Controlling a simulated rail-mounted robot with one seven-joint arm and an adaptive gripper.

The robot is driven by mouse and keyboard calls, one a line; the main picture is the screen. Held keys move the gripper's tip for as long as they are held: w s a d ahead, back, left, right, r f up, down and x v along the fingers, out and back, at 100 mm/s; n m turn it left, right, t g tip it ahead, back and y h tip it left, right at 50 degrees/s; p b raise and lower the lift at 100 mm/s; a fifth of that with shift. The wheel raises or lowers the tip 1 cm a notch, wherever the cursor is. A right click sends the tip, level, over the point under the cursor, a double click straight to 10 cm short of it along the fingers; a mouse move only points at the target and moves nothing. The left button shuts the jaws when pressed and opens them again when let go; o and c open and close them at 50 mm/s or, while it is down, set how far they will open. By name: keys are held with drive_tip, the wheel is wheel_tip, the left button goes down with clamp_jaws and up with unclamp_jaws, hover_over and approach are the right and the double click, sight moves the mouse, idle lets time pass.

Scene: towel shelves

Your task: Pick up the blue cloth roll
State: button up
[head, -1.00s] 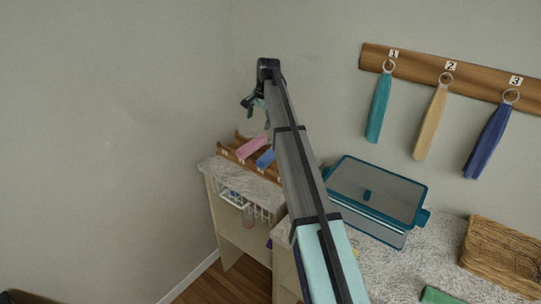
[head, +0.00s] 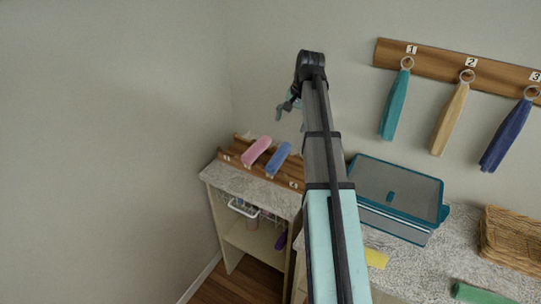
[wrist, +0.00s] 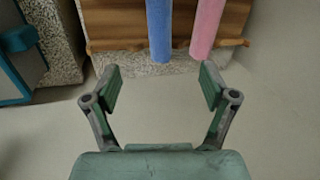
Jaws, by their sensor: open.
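The blue cloth roll (head: 278,158) lies on a wooden rack on the shelf top, to the right of a pink cloth roll (head: 257,151) in the head view. My gripper (head: 287,108) is above and behind the rack, open and empty. In the wrist view, my gripper (wrist: 157,85) has its two fingers spread wide. There the blue roll (wrist: 159,30) hangs into view from the top edge, beyond and between the fingertips, with the pink roll (wrist: 206,28) beside it. Neither roll is touched by the fingers.
The wooden rack (head: 228,159) has numbered slots. A teal-edged lidded box (head: 398,190) and a wicker basket (head: 512,236) stand on the speckled counter to the right. Teal, tan and blue towels hang from a wall board (head: 440,66). A yellow cloth (head: 375,258) lies on the counter.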

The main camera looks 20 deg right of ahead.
sight(280, 152)
drive_tip(key=p+x, duration=0.3)
drive_tip(key=x, duration=0.8)
drive_tip(key=shift+f, duration=0.25)
drive_tip(key=shift+p+x, duration=1.2)
drive_tip(key=shift+x, duration=1.45)
drive_tip(key=shift+a, duration=0.1)
drive_tip(key=shift+c, duration=0.4)
drive_tip(key=shift+r, duration=0.1)
drive_tip(key=c, duration=1.2)
